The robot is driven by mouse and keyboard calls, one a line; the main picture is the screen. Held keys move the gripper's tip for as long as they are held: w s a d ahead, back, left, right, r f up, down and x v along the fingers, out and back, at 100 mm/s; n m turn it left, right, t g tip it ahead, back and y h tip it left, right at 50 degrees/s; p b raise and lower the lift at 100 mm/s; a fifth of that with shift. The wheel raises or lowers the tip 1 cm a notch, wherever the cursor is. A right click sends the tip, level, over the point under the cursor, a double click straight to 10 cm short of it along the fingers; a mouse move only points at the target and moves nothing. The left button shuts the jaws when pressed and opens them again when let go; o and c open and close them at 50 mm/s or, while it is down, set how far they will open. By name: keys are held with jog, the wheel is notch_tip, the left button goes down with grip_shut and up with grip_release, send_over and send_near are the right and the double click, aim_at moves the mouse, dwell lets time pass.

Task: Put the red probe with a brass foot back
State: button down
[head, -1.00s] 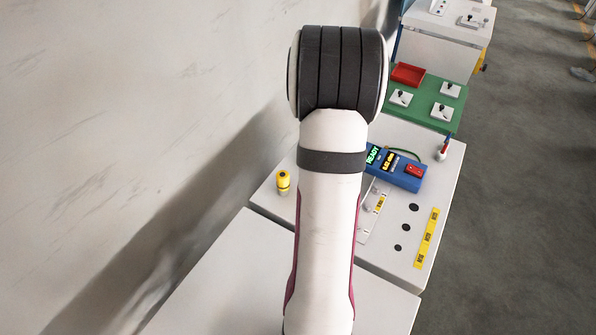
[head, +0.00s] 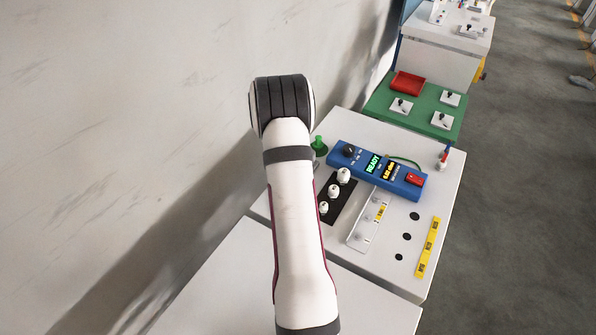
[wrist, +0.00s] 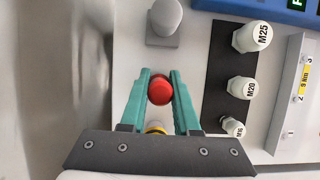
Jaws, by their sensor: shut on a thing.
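In the wrist view, my gripper (wrist: 161,80) has its two teal fingers closed on a red round-topped piece (wrist: 160,91), seen end-on. I take this for the red probe. In the head view my arm hides my gripper and the held piece.
White knobs marked M25 (wrist: 252,37) and M20 (wrist: 242,88) stand on a black strip, right of my gripper. A grey knob (wrist: 165,18) stands ahead. A blue READY unit (head: 375,168), a red-and-white item (head: 442,160) and a yellow strip (head: 428,246) lie farther right.

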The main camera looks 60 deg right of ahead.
jog(key=c, duration=0.6)
grip_release()
jog(key=shift+c, duration=0.2)
jog(key=v, duration=1.2)
jog(key=w+a+r+m+y, duration=0.1)
jog(key=a+r+m, duration=0.2)
jog(key=a, duration=0.3)
jog(key=a+r+m, duration=0.3)
jog(key=a, duration=0.4)
jog(key=s+a+r+m+y, duration=0.1)
jog(key=s+a+m, duration=0.4)
jog(key=a, duration=0.4)
jog(key=s+a+r+m+y, duration=0.1)
jog(key=s+a+m, duration=0.4)
jog(key=a, duration=0.5)
jog(key=s+a+r+m+y, duration=0.1)
jog(key=s+a+m+y, duration=0.2)
jog(key=s+a+m, duration=0.2)
jog(key=a+m, duration=0.2)
jog(key=a, duration=0.2)
jog(key=shift+a+m, duration=0.15)
jog(key=shift+m, duration=0.15)
